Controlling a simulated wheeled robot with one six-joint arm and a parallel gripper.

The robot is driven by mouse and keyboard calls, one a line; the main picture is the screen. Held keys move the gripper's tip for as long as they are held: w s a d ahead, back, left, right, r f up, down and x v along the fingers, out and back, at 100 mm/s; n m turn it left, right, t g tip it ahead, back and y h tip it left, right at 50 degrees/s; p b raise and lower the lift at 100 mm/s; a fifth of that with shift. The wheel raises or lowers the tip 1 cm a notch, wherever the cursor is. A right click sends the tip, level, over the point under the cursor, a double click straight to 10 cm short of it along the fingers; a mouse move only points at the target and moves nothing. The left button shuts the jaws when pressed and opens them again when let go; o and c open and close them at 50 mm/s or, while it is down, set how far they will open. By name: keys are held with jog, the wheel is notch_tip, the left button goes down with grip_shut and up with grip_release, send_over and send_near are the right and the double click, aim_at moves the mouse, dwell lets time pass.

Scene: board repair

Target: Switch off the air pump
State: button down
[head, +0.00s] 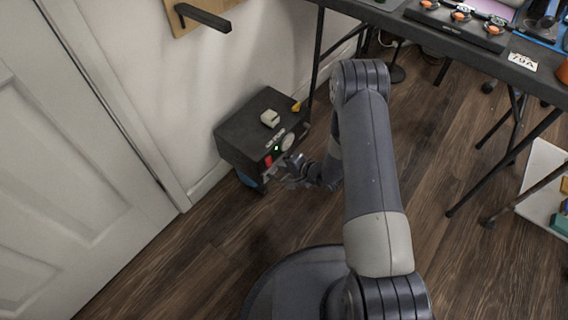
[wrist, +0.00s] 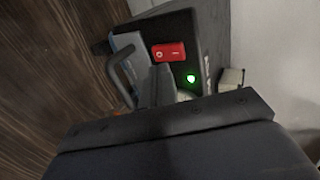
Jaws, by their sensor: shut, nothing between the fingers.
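The air pump (head: 243,130) is a dark box on the floor against the wall, left of the table. Its front carries a red rocker switch (head: 268,161), a lit green light (head: 277,148) and a round pale dial (head: 287,142). In the wrist view the red switch (wrist: 169,52) shows clearly, with the green light (wrist: 191,78) glowing beside it. My gripper (head: 290,172) is shut and empty, just in front of the pump's face near the switch. In the wrist view my gripper (wrist: 150,85) partly covers the pump front; I cannot tell whether it touches.
A black table (head: 470,58) with tools on it stands at the right, its thin legs reaching the floor. A white door (head: 60,170) is at the left. A wooden board with a black bracket (head: 203,18) hangs on the wall. Wood floor left of my base is clear.

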jog(key=p+v, duration=0.3)
jog(key=v, duration=0.7)
jog(key=shift+r, duration=0.25)
jog(key=shift+s, duration=0.15)
jog(key=shift+w+a+g+h+p, duration=0.1)
jog(key=shift+a+g+h+p, duration=0.2)
jog(key=shift+g+h, duration=0.2)
jog(key=shift+w+a+g+h+p, duration=0.15)
jog(key=shift+g+h+p, duration=0.2)
jog(key=shift+h, duration=0.25)
jog(key=b, duration=0.5)
send_near(270, 166)
notch_tip(270, 166, down, 5)
jog(key=w+a, duration=0.2)
jog(key=a, duration=0.1)
jog(key=shift+w+a+r+b, duration=0.1)
jog(key=shift+w+r+b, duration=0.1)
jog(key=shift+w+b, duration=0.15)
